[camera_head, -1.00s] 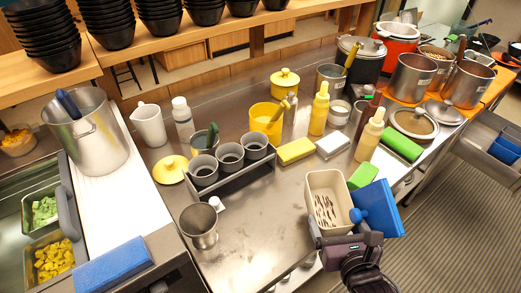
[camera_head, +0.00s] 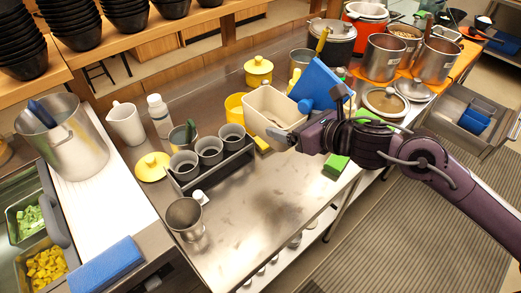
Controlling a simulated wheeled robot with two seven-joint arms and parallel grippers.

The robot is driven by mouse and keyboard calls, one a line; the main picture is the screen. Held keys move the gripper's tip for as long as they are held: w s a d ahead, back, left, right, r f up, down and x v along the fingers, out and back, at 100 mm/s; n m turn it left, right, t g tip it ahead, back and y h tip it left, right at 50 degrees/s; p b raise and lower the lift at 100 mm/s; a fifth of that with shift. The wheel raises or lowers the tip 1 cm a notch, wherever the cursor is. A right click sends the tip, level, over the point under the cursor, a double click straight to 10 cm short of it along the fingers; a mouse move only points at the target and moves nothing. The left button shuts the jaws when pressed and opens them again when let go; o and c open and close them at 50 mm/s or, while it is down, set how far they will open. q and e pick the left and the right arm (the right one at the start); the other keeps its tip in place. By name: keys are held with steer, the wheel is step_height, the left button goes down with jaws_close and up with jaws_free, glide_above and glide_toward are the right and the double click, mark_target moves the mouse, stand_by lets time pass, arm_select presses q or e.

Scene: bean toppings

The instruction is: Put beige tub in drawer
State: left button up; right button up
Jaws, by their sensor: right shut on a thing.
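The beige tub (camera_head: 270,112) is an open, rectangular container in the middle of the camera_head view, held tilted above the steel counter. My right gripper (camera_head: 297,138) is shut on the beige tub at its near right edge; the fingertips are small and partly hidden. A blue square piece (camera_head: 322,84) shows just behind and right of the tub; I cannot tell whether it touches it. A grey drawer (camera_head: 455,107) stands pulled open at the right, with a blue container (camera_head: 474,121) inside. My left gripper is not in view.
A rack of grey cups (camera_head: 213,172), a steel cup (camera_head: 187,218) and a green block (camera_head: 337,164) are on the counter. The counter's front middle is clear. Open floor lies at the right.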

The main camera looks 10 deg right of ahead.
step_height(320, 180, down, 19)
steer(key=p, duration=0.2)
steer(key=shift+a+p, duration=0.1)
steer(key=shift+p, duration=0.25)
steer(key=o, duration=1.6)
steer(key=shift+b+v, duration=0.8)
steer(key=shift+v, duration=5.3)
